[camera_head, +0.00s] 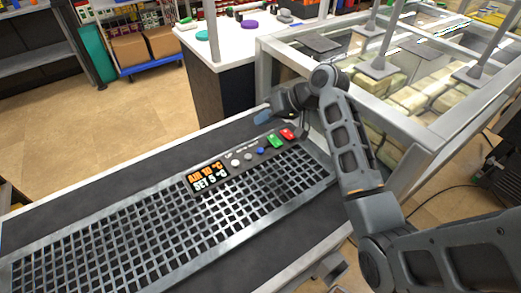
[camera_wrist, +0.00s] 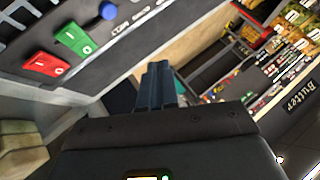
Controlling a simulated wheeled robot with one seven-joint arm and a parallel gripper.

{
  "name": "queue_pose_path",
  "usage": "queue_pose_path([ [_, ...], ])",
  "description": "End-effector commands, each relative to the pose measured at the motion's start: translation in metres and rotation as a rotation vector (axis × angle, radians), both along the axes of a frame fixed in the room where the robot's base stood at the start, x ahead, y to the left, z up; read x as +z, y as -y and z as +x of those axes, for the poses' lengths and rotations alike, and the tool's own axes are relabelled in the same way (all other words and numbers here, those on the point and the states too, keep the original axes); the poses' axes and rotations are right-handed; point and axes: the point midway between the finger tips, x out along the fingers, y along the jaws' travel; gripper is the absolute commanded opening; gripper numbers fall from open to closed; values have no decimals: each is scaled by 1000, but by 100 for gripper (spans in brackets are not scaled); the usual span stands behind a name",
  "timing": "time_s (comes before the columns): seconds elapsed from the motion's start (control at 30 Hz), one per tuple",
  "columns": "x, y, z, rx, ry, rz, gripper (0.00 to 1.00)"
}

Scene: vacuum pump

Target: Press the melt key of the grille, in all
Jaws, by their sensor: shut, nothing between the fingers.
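The grille (camera_head: 140,235) is a long grey lattice lying on a dark conveyor-like bed. On its far edge is a control strip with a lit display (camera_head: 208,177) reading about "AIR 10 °C, SET 5 °C". Right of the display are two pale round keys (camera_head: 235,162), a blue round key (camera_head: 261,150), a green key (camera_head: 274,141) and a red key (camera_head: 288,133). The key labels are too small to tell which is melt. The blue (camera_wrist: 108,11), green (camera_wrist: 75,38) and red (camera_wrist: 47,63) keys show in the wrist view. My gripper (camera_head: 263,117) is shut and empty, beyond the keys and apart from them.
A metal frame with a glass-sided tank (camera_head: 400,95) stands right of the bed, close to my arm. A white-topped table (camera_head: 235,43) stands behind. The bed's dark surface (camera_head: 110,190) beyond the grille is clear.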

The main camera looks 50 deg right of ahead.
Motion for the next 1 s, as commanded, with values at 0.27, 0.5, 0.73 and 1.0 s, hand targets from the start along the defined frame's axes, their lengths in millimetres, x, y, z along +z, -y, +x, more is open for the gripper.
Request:
queue_pose_path([
  [0.27, -31, 0, 0, 1, -1, 0, 0],
  [0.5, -65, 0, 0, 0, 0, 0, 0],
  [0.73, -82, -1, 0, 1, -1, 0, 0],
  [1.0, -83, 0, 0, 0, 0, 0, 0],
])
